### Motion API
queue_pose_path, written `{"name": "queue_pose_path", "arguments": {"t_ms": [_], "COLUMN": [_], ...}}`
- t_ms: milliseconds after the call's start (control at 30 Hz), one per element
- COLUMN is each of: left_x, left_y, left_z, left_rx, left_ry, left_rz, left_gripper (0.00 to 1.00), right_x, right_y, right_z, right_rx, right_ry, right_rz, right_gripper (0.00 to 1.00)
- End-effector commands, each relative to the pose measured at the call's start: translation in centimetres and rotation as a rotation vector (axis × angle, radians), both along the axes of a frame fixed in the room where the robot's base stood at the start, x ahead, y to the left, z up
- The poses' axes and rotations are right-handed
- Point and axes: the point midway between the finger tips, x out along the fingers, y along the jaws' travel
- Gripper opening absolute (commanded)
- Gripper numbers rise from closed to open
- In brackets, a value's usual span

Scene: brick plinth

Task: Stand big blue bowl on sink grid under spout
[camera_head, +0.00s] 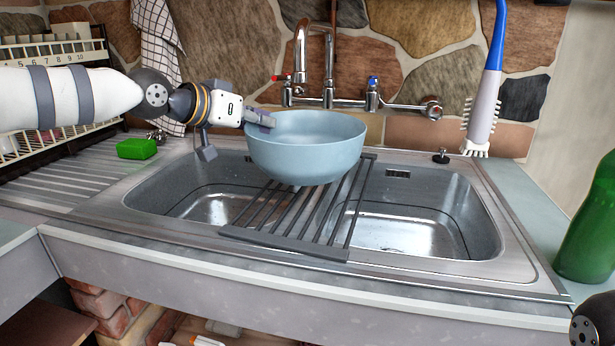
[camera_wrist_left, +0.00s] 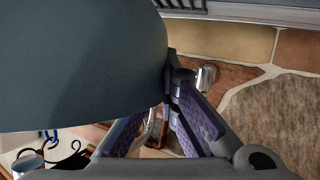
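The big blue bowl (camera_head: 305,158) is upright over the back part of the dark sink grid (camera_head: 300,242), in front of and below the chrome spout (camera_head: 300,50). I cannot tell whether its base touches the grid. My left gripper (camera_head: 265,119) is at the bowl's left rim, its fingers closed on the rim. In the left wrist view the bowl (camera_wrist_left: 80,65) fills the upper left, and the fingertips (camera_wrist_left: 172,85) meet at its edge. The bowl hides part of the grid. My right gripper is out of view.
Sink basins (camera_head: 410,225) lie open on both sides of the grid. A green sponge (camera_head: 137,149) sits at left by a dish rack (camera_head: 60,140). A brush (camera_head: 485,95) stands at back right, and a green bottle (camera_head: 590,230) at the right edge.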

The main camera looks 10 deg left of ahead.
Motion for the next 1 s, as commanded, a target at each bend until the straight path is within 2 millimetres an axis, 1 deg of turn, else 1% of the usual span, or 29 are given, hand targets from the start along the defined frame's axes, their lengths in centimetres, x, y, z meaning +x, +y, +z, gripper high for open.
{"name": "queue_pose_path", "arguments": {"t_ms": [33, 167, 233, 333, 400, 733, 800, 833, 1000], "left_x": [0.0, 0.0, -0.1, -0.1, 0.0, 0.0, 0.0, 0.0, 0.0], "left_y": [0.0, 0.0, -0.1, -0.1, -0.1, -0.1, -0.1, -0.1, -0.1], "left_z": [-0.9, -2.9, -4.4, -5.8, -6.2, -6.7, -6.7, -6.7, -6.7], "left_rx": [-0.001, -0.002, 0.0, -0.002, -0.002, -0.002, -0.002, -0.002, -0.001], "left_ry": [-0.002, -0.003, -0.003, -0.006, -0.006, -0.005, -0.004, -0.004, -0.003], "left_rz": [-0.001, 0.0, -0.002, -0.002, -0.001, -0.001, -0.002, -0.002, -0.002], "left_gripper": [0.0, 0.0, 0.0, 0.0, 0.0, 0.0, 0.18, 0.25, 0.25], "right_x": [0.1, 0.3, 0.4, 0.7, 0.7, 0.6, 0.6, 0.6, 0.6], "right_y": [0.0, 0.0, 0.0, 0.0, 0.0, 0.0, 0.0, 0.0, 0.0], "right_z": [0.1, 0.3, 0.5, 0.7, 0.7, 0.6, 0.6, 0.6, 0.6], "right_rx": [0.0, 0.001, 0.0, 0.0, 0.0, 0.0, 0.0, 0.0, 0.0], "right_ry": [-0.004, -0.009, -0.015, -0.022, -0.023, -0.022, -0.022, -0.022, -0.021], "right_rz": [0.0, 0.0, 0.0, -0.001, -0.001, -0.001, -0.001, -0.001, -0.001], "right_gripper": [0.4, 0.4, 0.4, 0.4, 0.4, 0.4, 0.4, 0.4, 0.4]}}
